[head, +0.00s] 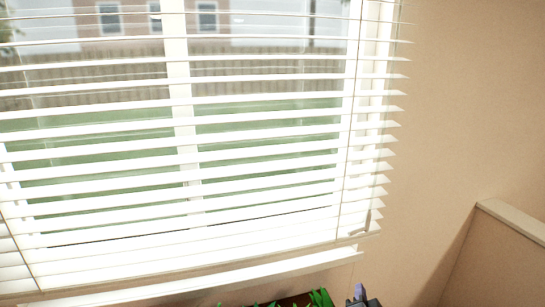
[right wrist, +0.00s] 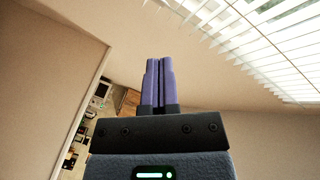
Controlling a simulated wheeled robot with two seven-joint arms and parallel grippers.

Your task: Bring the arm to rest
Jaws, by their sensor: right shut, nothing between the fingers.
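My right gripper (right wrist: 158,82) fills the middle of the right wrist view. Its two purple fingers are together, with nothing between them. In the head view only the tip of my right gripper (head: 360,292) shows at the bottom edge, right of centre, below the window. My left gripper is not in either view.
A window with white blinds (head: 190,150) fills most of the head view, and the blinds also show in the right wrist view (right wrist: 270,45). Green leaves (head: 318,298) show at the bottom edge beside my right gripper. A low wall (head: 505,250) stands at the right.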

